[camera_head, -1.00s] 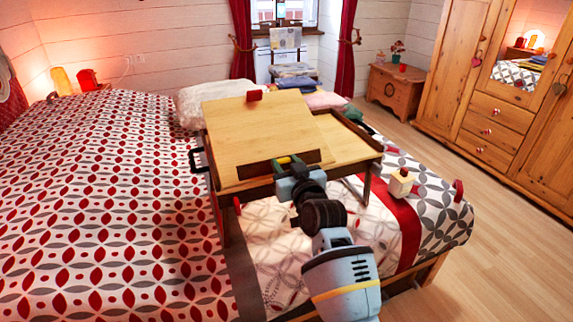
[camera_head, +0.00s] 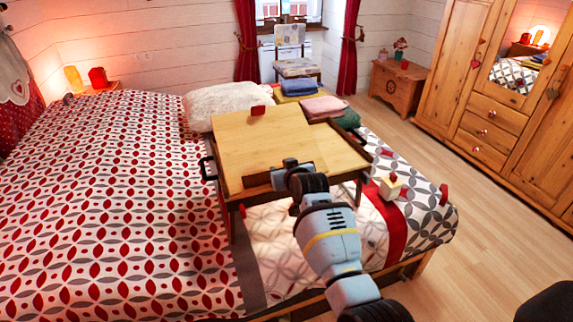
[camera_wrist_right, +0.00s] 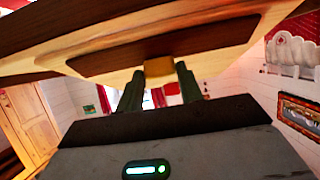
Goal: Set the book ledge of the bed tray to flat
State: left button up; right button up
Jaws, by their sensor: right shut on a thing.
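The wooden bed tray (camera_head: 347,163) stands on the bed on its legs. Its book ledge is a light wood panel (camera_head: 260,140) that looks tilted at a low slope, with a red knob (camera_head: 257,110) at its far edge and a dark strip (camera_head: 257,180) along its near edge. My right gripper (camera_head: 287,163) is at that near edge. In the right wrist view, its fingers (camera_wrist_right: 160,85) are shut on a small yellow-brown tab (camera_wrist_right: 159,73) under the panel's edge. The wrist hides part of the near edge in the head view. My left gripper is not in view.
A small pale block-like object (camera_head: 390,187) sits on the bed right of the tray. A black handle (camera_head: 207,168) is at the tray's left side. A white pillow (camera_head: 225,103) and folded cloths (camera_head: 323,106) lie behind. Open floor (camera_head: 490,225) is at the right.

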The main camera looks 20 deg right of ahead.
jog(key=shift+w+r+g+p, duration=0.4)
jog(key=shift+r+g+p, duration=0.1)
jog(key=shift+g, duration=0.2)
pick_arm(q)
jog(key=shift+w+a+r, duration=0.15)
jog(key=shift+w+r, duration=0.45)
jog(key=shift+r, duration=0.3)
pick_arm(e)
jog(key=shift+w+f+g, duration=0.35)
jog(key=shift+g, duration=0.55)
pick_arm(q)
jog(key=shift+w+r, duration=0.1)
pick_arm(e)
jog(key=shift+f, duration=0.1)
jog(key=o, duration=1)
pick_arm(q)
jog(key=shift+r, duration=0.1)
